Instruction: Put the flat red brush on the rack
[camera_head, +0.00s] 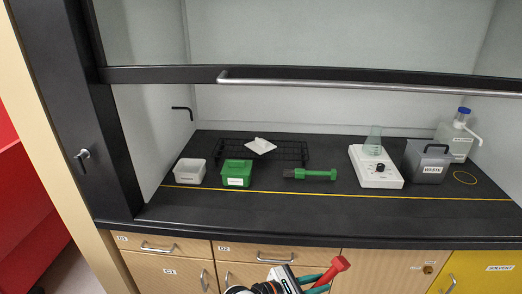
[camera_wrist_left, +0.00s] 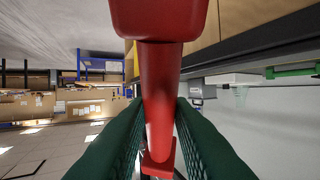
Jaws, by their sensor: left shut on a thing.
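The red brush (camera_head: 340,264) is in my left gripper (camera_head: 316,282), low in front of the cabinet drawers in the head view. In the left wrist view, the red brush (camera_wrist_left: 160,85) runs between the two dark green fingers, which are shut on it. Its wide red end is nearest the top of that picture. The black wire rack (camera_head: 291,152) stands at the back of the black worktop, well beyond the gripper. A small white object (camera_head: 261,146) lies on the rack. My right gripper is not in view.
On the worktop (camera_head: 290,215) stand a white tub (camera_head: 190,171), a green box (camera_head: 237,172), a green tool (camera_head: 312,174), a white device (camera_head: 376,170), a waste bin (camera_head: 427,161) and a bottle (camera_head: 457,139). A raised sash with a metal bar (camera_head: 370,87) crosses above. The worktop's front strip is clear.

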